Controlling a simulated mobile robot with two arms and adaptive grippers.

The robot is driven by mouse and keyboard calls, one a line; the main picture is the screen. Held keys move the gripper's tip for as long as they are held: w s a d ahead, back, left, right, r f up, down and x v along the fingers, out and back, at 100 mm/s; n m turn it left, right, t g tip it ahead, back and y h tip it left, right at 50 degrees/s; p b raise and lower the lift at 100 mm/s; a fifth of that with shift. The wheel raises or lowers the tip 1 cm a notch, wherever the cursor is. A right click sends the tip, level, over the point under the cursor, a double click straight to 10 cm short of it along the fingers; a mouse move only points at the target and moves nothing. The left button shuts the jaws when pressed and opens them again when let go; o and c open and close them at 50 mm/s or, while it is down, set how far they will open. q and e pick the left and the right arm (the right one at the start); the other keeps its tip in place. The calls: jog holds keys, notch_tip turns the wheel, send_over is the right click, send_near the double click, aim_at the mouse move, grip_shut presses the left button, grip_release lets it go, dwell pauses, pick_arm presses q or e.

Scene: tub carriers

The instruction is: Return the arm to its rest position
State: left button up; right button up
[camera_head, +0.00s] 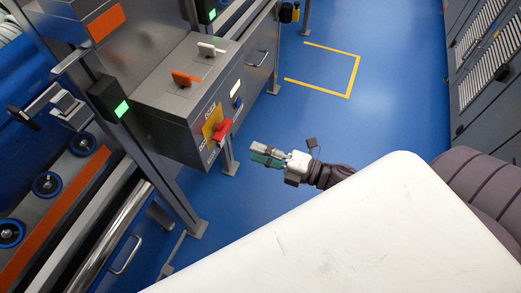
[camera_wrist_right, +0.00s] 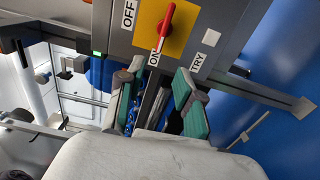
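My right gripper (camera_head: 264,155) reaches in from the right in the head view, over the blue floor, in front of the grey control box (camera_head: 175,110). In the right wrist view its two green-padded fingers (camera_wrist_right: 158,92) stand apart with nothing between them. A red rotary handle (camera_head: 222,131) on a yellow plate (camera_head: 212,121) is on the box's front, apart from the gripper. In the right wrist view the red handle (camera_wrist_right: 167,28) points towards the ON label, with OFF and TRY to its sides. My left gripper is not in view.
Orange (camera_head: 186,78) and white (camera_head: 211,49) levers stand on the box's top. Rails and rollers fill the left side. Dark cabinets (camera_head: 485,70) line the right. Blue floor with a yellow-marked bay (camera_head: 349,94) is clear beyond the gripper.

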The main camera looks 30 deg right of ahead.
dwell(0.4)
jog(key=d+f+m+h+p, duration=0.1)
jog(key=d+f+m+h, duration=0.25)
jog(key=f, duration=0.35)
jog(key=d+f+m+h, duration=0.2)
jog(key=f+m, duration=0.3)
jog(key=f, duration=0.1)
jog(key=s+d+f+m+g+h+p, duration=0.15)
jog(key=s+f+m, duration=0.25)
jog(key=f, duration=0.5)
jog(key=s+d+f+m+g+h, duration=0.2)
jog(key=s+f+m+g+h, duration=0.15)
jog(key=f, duration=0.45)
jog(key=s+a+f+m+g, duration=0.1)
jog(key=s+f, duration=0.3)
jog(key=s, duration=0.4)
jog(key=s+a+f+m+g, duration=0.2)
jog(key=s+f+m+g, duration=0.2)
jog(key=s, duration=0.4)
jog(key=s+a+f+m+g+p, duration=0.1)
jog(key=s+a+f+m+g, duration=0.1)
jog(key=s+f, duration=0.3)
jog(key=s+g, duration=0.1)
jog(key=s, duration=0.2)
jog(key=shift+s+a+f, duration=0.25)
jog(key=shift+s+f, duration=0.05)
jog(key=shift+f, duration=0.05)
jog(key=shift+h, duration=0.25)
